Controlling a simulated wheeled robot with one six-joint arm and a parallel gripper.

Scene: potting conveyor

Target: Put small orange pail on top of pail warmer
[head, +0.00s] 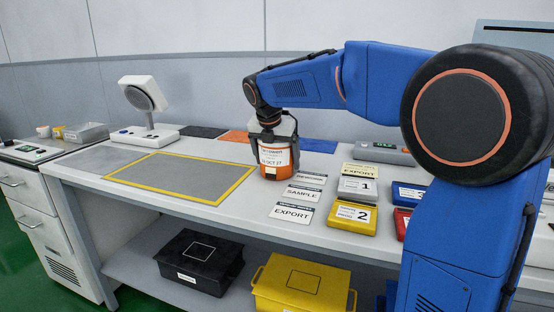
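A small orange pail (276,172) with a white label stands upright at the middle of the white bench, or very close above it. My gripper (276,142) points down over it, with its dark fingers at either side of the pail's upper part. Whether the fingers press on the pail I cannot tell. No thing in view is clearly marked as the pail warmer. A low unit with a green display (28,150) is on the left cabinet, and a grey unit with a green display (384,152) is at the back right of the bench.
A yellow-framed grey mat (180,178) lies clear left of the pail. A white lamp-like device (150,137) stands behind it. Label cards (293,213) and numbered blocks (352,215) lie to the right. Black (199,262) and yellow (303,285) bins are below.

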